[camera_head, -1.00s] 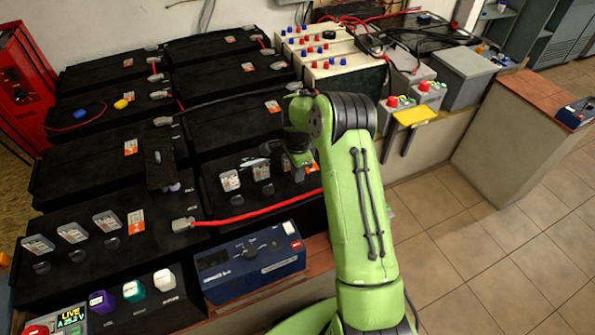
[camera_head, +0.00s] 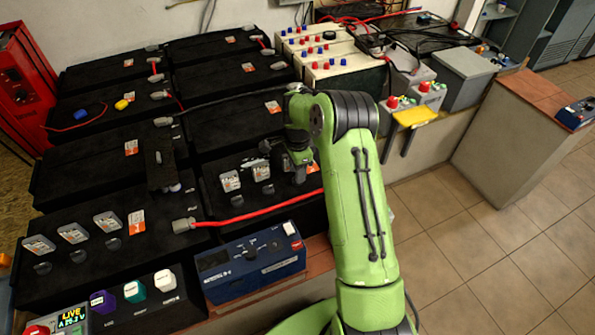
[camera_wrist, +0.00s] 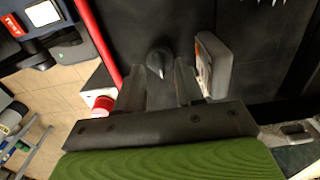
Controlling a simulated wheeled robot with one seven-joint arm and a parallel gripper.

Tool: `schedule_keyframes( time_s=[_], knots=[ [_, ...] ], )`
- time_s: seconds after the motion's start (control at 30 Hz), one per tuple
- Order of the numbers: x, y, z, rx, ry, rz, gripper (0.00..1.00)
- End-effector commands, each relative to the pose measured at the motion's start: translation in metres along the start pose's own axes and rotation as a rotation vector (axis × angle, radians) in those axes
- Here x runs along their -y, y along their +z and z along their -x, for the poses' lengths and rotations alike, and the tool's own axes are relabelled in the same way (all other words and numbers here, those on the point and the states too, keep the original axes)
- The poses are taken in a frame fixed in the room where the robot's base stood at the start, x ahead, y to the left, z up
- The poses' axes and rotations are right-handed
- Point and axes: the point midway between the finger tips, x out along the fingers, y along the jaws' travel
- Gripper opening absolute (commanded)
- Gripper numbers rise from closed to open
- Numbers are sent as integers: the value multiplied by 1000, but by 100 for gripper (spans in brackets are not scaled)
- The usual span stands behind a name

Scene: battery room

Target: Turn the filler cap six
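Filler cap six, as I take it, is the dark cap (camera_wrist: 157,61) with a pale tip in the wrist view. It sits on the black top of the near right battery (camera_head: 215,207). My gripper (camera_wrist: 161,78) is open, with one dark finger on each side of the cap's line. The cap shows in the gap at the fingertips; I cannot tell whether they touch it. In the head view my gripper (camera_head: 299,176) points down at that battery's right end and hides the cap. Two other caps (camera_head: 267,189) sit in a row to its left, with grey tags behind them.
A grey tag (camera_wrist: 216,66) stands close to the right finger in the wrist view. A red cable (camera_head: 255,214) runs along the battery's front edge. A blue instrument (camera_head: 250,263) stands in front. The near left battery (camera_head: 170,255) carries more caps and tags.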

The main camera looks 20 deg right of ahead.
Motion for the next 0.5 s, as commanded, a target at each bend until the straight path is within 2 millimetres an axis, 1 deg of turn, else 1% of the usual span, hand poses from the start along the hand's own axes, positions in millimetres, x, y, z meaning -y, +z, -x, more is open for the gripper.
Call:
schedule_keyframes(
  time_s=[0.03,0.3,0.4,0.5],
  knots=[
    [1,0,16,-1,-4,0,37],
    [1,0,95,-1,-6,2,37],
    [1,0,119,-1,-4,0,37],
    [1,0,136,-1,-3,-1,37]
  ],
)
